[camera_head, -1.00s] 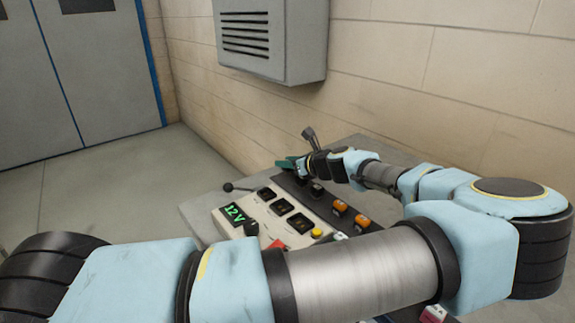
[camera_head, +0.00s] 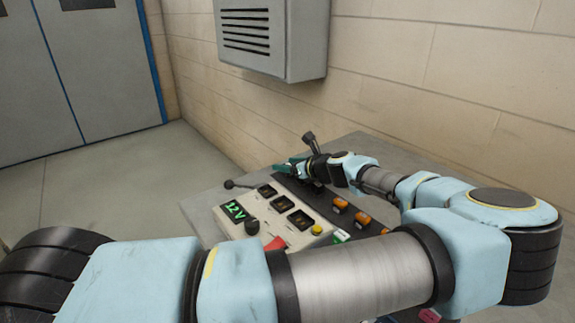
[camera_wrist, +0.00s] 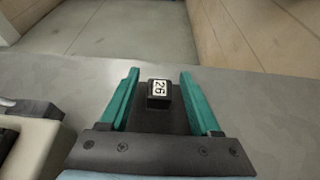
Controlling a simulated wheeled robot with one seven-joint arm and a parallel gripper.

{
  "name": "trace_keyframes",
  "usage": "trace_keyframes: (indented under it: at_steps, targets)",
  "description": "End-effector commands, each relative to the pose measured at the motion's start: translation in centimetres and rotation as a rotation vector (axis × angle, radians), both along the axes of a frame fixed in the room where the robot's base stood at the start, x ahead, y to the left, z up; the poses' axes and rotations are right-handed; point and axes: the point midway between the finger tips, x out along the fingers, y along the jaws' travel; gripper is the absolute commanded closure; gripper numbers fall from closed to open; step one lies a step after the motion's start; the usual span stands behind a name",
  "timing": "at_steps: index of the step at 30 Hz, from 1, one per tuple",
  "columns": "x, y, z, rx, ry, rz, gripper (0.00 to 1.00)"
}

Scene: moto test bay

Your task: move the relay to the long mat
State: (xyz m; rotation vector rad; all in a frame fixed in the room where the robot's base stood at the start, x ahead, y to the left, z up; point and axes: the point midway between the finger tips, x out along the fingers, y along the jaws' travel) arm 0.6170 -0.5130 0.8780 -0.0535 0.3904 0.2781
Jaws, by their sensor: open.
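My gripper (camera_wrist: 160,76) is open, with its teal fingers apart. Between them in the wrist view is a small black block (camera_wrist: 158,103) with a white label marked 26 on top; I see a gap on each side. It may be the relay, but I cannot tell for sure. The block is at the far end of a dark strip (camera_wrist: 157,122), which looks like a mat. In the head view my gripper (camera_head: 290,167) is over the far end of a long dark mat (camera_head: 327,197) beside the panel. The block is not clear there.
Orange blocks (camera_head: 340,204) sit along the dark mat. Left of it is a pale panel (camera_head: 263,222) with a 12 V display, a red switch (camera_head: 277,243) and a yellow button (camera_head: 317,229). A grey wall box (camera_head: 270,40) hangs above.

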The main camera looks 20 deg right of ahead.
Motion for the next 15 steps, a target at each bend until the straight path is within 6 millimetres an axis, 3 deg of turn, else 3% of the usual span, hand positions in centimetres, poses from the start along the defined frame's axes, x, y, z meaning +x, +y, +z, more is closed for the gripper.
trace_keyframes:
  at_steps: [7,15]
  targets:
    - [-1.3,-0.5,0.6,-0.001,0.002,-0.002,0.36]
    - [-6.3,-2.0,2.7,-0.003,0.001,-0.004,0.36]
